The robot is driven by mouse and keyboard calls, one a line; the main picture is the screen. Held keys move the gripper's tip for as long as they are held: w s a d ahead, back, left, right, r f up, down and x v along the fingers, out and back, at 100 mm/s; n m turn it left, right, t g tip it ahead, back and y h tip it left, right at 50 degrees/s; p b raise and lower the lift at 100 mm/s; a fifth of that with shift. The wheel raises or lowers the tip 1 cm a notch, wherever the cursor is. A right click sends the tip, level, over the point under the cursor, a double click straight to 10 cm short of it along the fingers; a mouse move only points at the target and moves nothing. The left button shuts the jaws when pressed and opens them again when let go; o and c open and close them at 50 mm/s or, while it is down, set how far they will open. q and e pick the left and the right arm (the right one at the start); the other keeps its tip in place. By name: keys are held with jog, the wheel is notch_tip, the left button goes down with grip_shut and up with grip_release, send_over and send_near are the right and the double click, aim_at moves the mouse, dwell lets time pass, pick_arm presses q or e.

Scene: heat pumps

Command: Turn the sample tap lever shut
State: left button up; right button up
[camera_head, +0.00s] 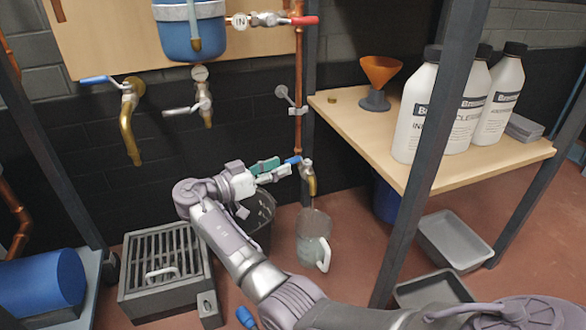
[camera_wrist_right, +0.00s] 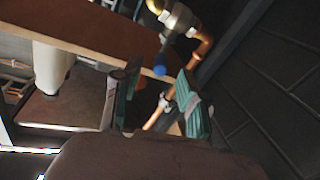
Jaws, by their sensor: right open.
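The sample tap (camera_head: 309,178) is a small brass tap at the foot of the copper pipe, with a blue lever (camera_head: 293,160) pointing left. A clear jug (camera_head: 314,240) stands below its spout. I cannot tell whether liquid is running. My right gripper (camera_head: 273,170) is just left of the lever, open, its green-padded fingers towards it. In the right wrist view, the lever's blue end (camera_wrist_right: 160,70) shows near the gap between the fingers (camera_wrist_right: 162,100), with the brass tap body (camera_wrist_right: 178,18) above. Contact with the lever cannot be made out. My left gripper is out of view.
A dark bucket (camera_head: 260,215) stands beside the jug, behind my right arm. A frame post (camera_head: 425,165) and a wooden shelf (camera_head: 350,130) with white bottles (camera_head: 412,115) and an orange funnel (camera_head: 380,70) lie right. Another blue-levered tap (camera_head: 128,120) is at left.

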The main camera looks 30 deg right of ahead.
aim_at(293, 158)
jog(key=d+b, duration=0.1)
jog(key=d, duration=0.3)
jog(key=shift+d+f+b, duration=0.1)
jog(key=shift+f+b, duration=0.05)
jog(key=shift+b, duration=0.15)
jog(key=shift+d, duration=0.45)
grip_shut()
